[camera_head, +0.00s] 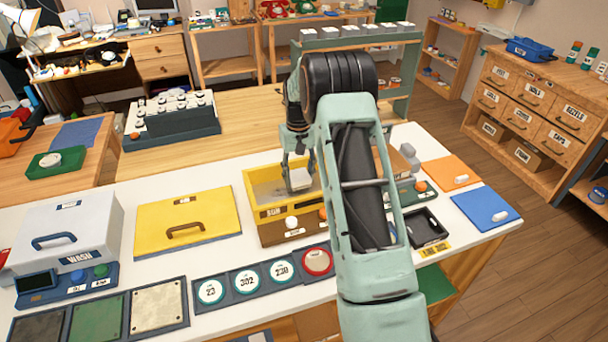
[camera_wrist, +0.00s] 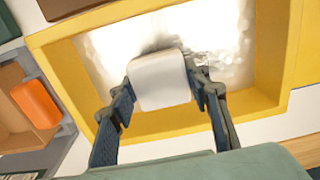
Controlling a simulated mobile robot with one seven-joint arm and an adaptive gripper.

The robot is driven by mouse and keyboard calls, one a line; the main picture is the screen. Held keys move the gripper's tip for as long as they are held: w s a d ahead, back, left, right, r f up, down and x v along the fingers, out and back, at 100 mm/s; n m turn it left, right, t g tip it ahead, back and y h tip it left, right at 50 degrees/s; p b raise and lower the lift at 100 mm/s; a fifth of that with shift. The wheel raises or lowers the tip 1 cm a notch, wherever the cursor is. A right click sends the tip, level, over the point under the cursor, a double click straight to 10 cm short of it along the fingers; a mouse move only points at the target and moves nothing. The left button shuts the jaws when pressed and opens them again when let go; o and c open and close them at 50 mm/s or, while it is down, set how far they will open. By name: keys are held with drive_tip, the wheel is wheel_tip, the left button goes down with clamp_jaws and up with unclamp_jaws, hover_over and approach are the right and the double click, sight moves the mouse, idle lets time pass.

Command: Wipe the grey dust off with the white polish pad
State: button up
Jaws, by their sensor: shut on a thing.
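My gripper (camera_head: 297,168) is shut on the white polish pad (camera_head: 299,181) and holds it in the open yellow box (camera_head: 253,208) in the head view. In the wrist view the pad (camera_wrist: 160,80) sits between both fingers of my gripper (camera_wrist: 161,91), over the box floor. Grey dust (camera_wrist: 232,48) shows as mottled patches on the bright floor, beside the pad and along its far edge. The floor under the pad is hidden. I cannot tell whether the pad touches the floor.
A WASH box (camera_head: 65,225) stands farther left. Round numbered dials (camera_head: 246,281) lie in front.

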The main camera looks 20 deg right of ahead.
drive_tip(key=shift+a+r, duration=0.2)
drive_tip(key=shift+a, duration=2.3)
drive_tip(key=shift+a+r, duration=0.15)
drive_tip(key=shift+a, duration=2.3)
drive_tip(key=shift+r+p, duration=1.55)
drive_tip(key=shift+r, duration=1.45)
wheel_tip(320, 180, up, 3)
drive_tip(key=shift+p, duration=0.95)
drive_tip(key=shift+f, duration=0.1)
